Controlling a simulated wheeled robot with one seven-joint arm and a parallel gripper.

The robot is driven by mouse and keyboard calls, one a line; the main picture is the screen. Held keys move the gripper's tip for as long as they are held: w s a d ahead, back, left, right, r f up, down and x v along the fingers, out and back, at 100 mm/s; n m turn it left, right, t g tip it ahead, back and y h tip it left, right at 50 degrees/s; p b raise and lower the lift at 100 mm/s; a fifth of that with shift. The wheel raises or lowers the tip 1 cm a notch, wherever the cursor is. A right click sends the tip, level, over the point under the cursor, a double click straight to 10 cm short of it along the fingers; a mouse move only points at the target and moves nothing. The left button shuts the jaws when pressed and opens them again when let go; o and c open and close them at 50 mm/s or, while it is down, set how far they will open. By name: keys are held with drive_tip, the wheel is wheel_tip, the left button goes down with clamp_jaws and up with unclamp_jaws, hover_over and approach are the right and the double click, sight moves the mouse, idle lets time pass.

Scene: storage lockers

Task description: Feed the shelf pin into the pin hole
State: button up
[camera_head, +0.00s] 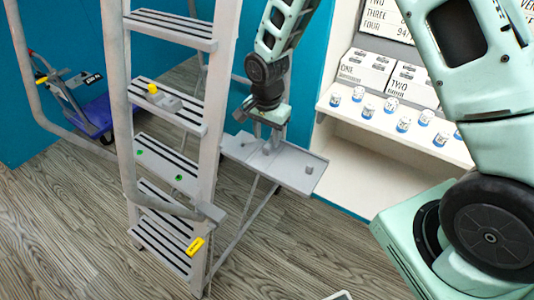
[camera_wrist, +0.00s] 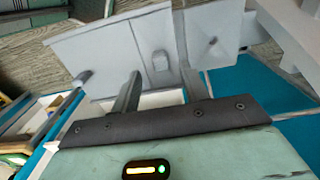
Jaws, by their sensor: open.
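A grey tray (camera_head: 292,178) is fixed beside the ladder, and it also shows in the wrist view (camera_wrist: 110,50). A small grey cylinder (camera_head: 308,170), perhaps the shelf pin, stands near its right end; it looks like the dark stub (camera_wrist: 83,77) in the wrist view. A small grey upright block (camera_wrist: 160,62) stands further in on the tray. A thin peg (camera_wrist: 212,41) stands on the neighbouring plate. My gripper (camera_head: 268,143) is open above the tray, its fingers (camera_wrist: 160,88) pointing toward the block, with nothing seen held. I cannot make out the pin hole.
A grey ladder (camera_head: 210,120) stands left of the tray, with a yellow piece (camera_head: 152,89) on a step and a yellow tag (camera_head: 195,246). A white shelf (camera_head: 350,118) at the right holds several small jars and boxes. A blue trolley (camera_head: 95,115) stands at the far left.

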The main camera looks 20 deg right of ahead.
sight(267, 146)
wheel_tip(267, 146, up, 14)
drive_tip(key=r+b, duration=0.1)
drive_tip(key=b, duration=0.2)
drive_tip(key=s+a+f+n+b, duration=0.1)
drive_tip(key=s+a+n, duration=0.2)
drive_tip(key=s+n, duration=0.6)
drive_tip(key=s+a+f+n+b, duration=0.1)
drive_tip(key=s+a+n, duration=0.2)
drive_tip(key=s+n, duration=0.6)
drive_tip(key=s, duration=0.8)
drive_tip(key=shift+s+a+n+y, duration=0.15)
drive_tip(key=shift+s+n+y, duration=0.15)
drive_tip(key=shift+s, duration=0.1)
